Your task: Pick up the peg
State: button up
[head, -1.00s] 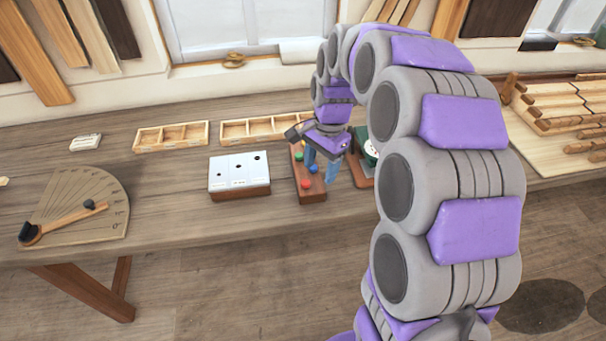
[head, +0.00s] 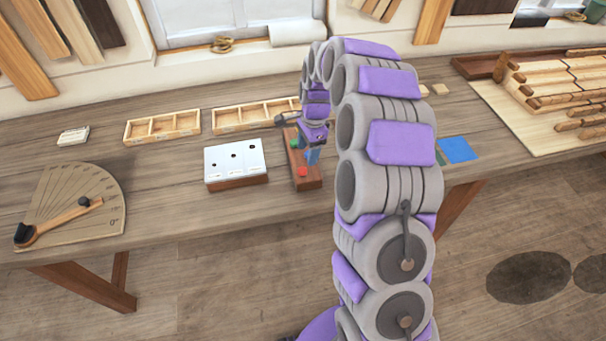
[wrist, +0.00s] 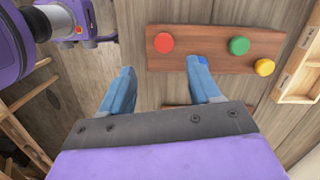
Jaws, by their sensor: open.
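Several coloured pegs stand in a brown wooden block (head: 311,183), seen end-on in the wrist view. The red peg (wrist: 164,43) is at the left end of the block (wrist: 215,38), the green peg (wrist: 239,46) and yellow peg (wrist: 264,67) towards the right. A blue peg (wrist: 203,60) is mostly hidden by my right finger. My gripper (wrist: 161,66) is open, with its blue fingers wide apart and nothing seen between them. The red peg lies just beyond the gap. In the head view, my gripper (head: 312,156) is over the block, close behind the red peg (head: 303,171).
A white-topped board with holes (head: 236,161) lies left of the block. Divided wooden trays (head: 163,128) stand behind. A wooden protractor with a lever (head: 72,200) is at far left. A blue square (head: 458,149) and stacked wooden pieces (head: 555,90) are at right.

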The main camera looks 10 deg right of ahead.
aim_at(302, 169)
jog(key=f, duration=0.1)
jog(key=a+f, duration=0.1)
jog(key=f, duration=0.1)
jog(key=shift+a+f, duration=0.1)
jog(key=shift+f, duration=0.25)
jog(key=f, duration=0.1)
jog(key=f+b, duration=0.1)
jog(key=f, duration=0.2)
jog(key=shift+w+f, duration=0.25)
jog(key=shift+f, duration=0.15)
jog(key=shift+a, duration=0.2)
jog(key=shift+c, duration=0.5)
jog(key=shift+d, duration=0.1)
jog(key=c, duration=1)
jog(key=shift+r, duration=0.1)
notch_tip(302, 169, up, 10)
jog(key=p, duration=0.1)
